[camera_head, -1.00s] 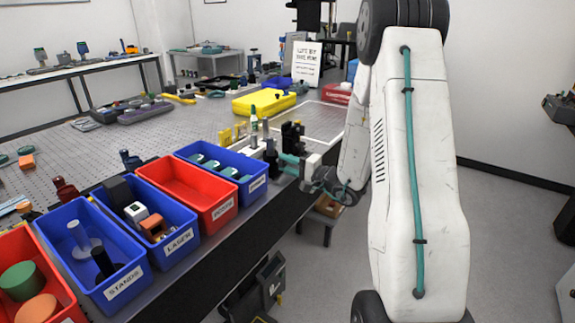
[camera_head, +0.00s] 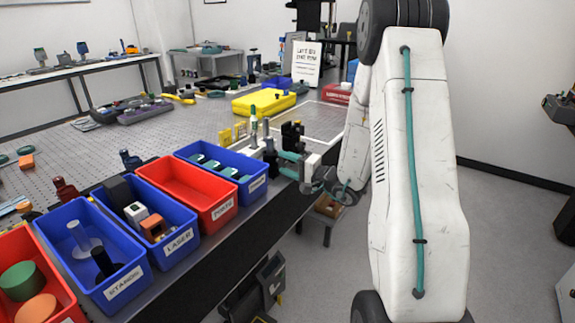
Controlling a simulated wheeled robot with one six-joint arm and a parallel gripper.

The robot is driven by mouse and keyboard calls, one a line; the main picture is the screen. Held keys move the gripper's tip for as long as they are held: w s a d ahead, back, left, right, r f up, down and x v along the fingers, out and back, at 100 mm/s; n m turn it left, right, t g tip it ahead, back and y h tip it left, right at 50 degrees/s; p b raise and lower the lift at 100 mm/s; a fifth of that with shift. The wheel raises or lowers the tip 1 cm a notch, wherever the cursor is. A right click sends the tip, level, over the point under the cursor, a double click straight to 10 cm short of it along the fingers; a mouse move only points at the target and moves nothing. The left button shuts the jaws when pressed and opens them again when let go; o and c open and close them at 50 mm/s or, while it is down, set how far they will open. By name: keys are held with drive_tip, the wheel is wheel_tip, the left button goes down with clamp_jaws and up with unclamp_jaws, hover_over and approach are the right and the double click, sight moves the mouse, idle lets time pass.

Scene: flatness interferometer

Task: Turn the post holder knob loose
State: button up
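My gripper (camera_head: 287,164) is at the table's right edge, just right of the blue bin at the end of the bin row. Its teal fingers point left toward a small dark post holder (camera_head: 270,157). Another dark upright part (camera_head: 291,135) stands just behind the fingers. The knob is too small to make out, and I cannot tell whether the fingers touch it. The finger gap is too small to judge. My white arm fills the right of the view.
A blue bin (camera_head: 250,190), a red bin (camera_head: 229,212) and a blue bin labelled LASER (camera_head: 178,247) line the table's front edge. A green-capped bottle (camera_head: 254,122) stands behind the gripper. A yellow case (camera_head: 264,103) lies farther back. Open perforated tabletop (camera_head: 80,160) is at left.

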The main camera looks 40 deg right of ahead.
drive_tip(key=v, duration=0.7)
drive_tip(key=shift+s, duration=0.35)
drive_tip(key=shift+d, duration=0.15)
